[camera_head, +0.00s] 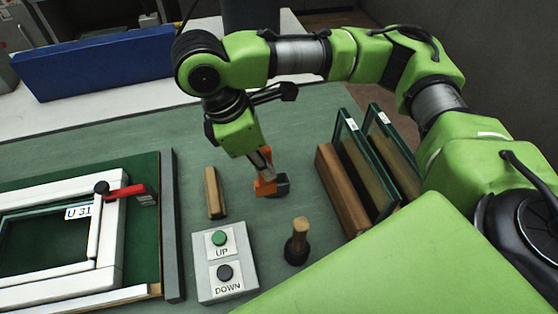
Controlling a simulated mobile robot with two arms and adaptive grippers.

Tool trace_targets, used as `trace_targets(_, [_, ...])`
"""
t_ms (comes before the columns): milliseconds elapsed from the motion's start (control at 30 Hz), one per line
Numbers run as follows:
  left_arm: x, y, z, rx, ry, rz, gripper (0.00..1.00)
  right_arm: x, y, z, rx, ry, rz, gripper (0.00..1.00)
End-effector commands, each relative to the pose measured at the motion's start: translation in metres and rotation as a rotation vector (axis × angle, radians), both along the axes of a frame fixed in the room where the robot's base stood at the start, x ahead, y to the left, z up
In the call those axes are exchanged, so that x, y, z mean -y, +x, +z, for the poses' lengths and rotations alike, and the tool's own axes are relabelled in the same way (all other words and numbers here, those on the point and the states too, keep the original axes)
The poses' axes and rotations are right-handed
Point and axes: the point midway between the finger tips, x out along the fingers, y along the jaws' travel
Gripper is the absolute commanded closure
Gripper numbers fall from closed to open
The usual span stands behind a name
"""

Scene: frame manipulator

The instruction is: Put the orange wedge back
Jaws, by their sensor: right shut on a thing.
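My right gripper (260,162) comes down over the green table and is shut on the orange wedge (265,186). The wedge shows partly beneath and beside the fingers. A small dark piece (282,184) lies just right of the wedge at its lower end; I cannot tell if it touches the wedge or is its resting place. My left gripper is not in view.
A wooden block (214,192) lies left of the gripper. A button box (223,262) marked UP and DOWN and a wood-handled tool (298,241) stand in front. Glass panes (352,150) stand in a wooden rack (341,190) at right. A white frame (108,245) lies at left.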

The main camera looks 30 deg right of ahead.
Motion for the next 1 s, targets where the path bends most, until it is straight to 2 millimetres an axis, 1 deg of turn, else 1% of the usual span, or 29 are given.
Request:
trace_targets(33, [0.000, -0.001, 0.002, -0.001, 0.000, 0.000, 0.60, 0.010, 0.008, -0.005, -0.004, -0.001, -0.009, 1.00])
trace_targets(133, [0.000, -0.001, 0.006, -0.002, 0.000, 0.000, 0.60, 0.026, 0.026, -0.017, -0.003, -0.003, -0.009, 1.00])
trace_targets(200, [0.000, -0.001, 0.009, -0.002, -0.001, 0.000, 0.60, 0.033, 0.033, -0.032, -0.004, -0.002, -0.007, 1.00])
trace_targets(300, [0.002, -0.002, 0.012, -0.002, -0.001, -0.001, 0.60, 0.042, 0.044, -0.047, -0.002, -0.003, -0.006, 1.00])
trace_targets(400, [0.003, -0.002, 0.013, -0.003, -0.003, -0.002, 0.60, 0.047, 0.050, -0.057, 0.000, -0.001, -0.003, 1.00])
trace_targets(567, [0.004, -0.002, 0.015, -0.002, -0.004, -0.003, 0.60, 0.052, 0.055, -0.068, -0.001, -0.001, -0.003, 1.00])
trace_targets(633, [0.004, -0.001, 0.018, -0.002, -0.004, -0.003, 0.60, 0.056, 0.059, -0.075, -0.002, -0.003, -0.003, 1.00])
trace_targets(700, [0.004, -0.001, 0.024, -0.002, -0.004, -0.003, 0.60, 0.055, 0.058, -0.085, -0.003, -0.002, -0.002, 1.00])
trace_targets(800, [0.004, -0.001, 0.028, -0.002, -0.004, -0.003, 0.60, 0.055, 0.058, -0.098, 0.000, -0.002, -0.001, 1.00])
trace_targets(900, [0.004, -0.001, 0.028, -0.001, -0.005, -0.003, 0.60, 0.055, 0.058, -0.103, 0.001, -0.001, -0.001, 1.00])
trace_targets(1000, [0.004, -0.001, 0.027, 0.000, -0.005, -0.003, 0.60, 0.054, 0.059, -0.104, 0.001, 0.000, -0.001, 1.00])
